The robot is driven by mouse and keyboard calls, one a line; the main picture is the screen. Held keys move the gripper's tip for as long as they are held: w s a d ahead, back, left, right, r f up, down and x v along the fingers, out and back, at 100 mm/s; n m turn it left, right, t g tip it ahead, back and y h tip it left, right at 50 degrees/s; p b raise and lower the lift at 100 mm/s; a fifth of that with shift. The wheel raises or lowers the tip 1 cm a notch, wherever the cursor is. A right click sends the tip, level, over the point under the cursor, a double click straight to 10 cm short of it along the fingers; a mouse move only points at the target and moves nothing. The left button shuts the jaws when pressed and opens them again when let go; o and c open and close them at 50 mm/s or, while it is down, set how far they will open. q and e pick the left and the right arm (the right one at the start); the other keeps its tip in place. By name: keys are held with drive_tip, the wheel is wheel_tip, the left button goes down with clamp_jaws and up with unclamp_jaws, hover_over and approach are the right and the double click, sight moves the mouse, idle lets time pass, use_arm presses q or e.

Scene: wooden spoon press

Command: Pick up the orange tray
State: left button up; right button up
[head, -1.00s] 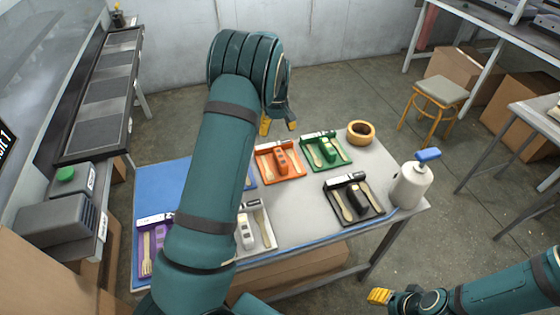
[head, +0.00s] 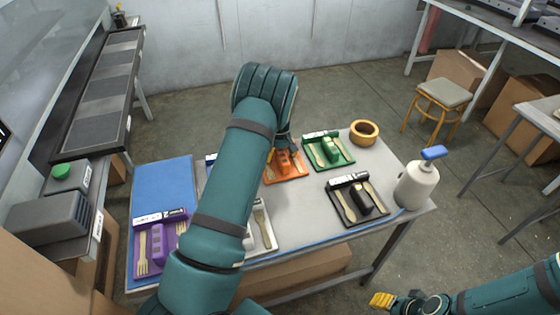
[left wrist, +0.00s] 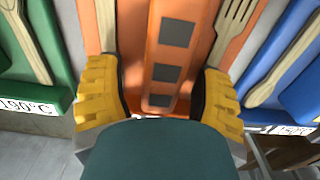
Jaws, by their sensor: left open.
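The orange tray (head: 303,174) lies on the table, partly hidden behind my left arm and hand. It holds an orange block (head: 284,162) and wooden cutlery. My left gripper (head: 281,152) is over the tray. In the left wrist view, the yellow fingers of my left gripper (left wrist: 157,100) are open, one on each side of the orange block (left wrist: 172,60) with dark square patches. The orange tray (left wrist: 132,75) fills the middle of that view. I cannot tell whether the fingers touch the block. My right gripper (head: 383,300) is low at the right, away from the table.
A green tray (head: 343,160), a black tray (head: 335,210) and a purple tray (head: 173,266) share the table, along with a partly covered white tray. A wooden bowl (head: 364,133) and a white bottle with a blue top (head: 417,186) stand at the right.

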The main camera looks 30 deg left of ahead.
use_arm(q)
clamp_jaws()
idle(0.5)
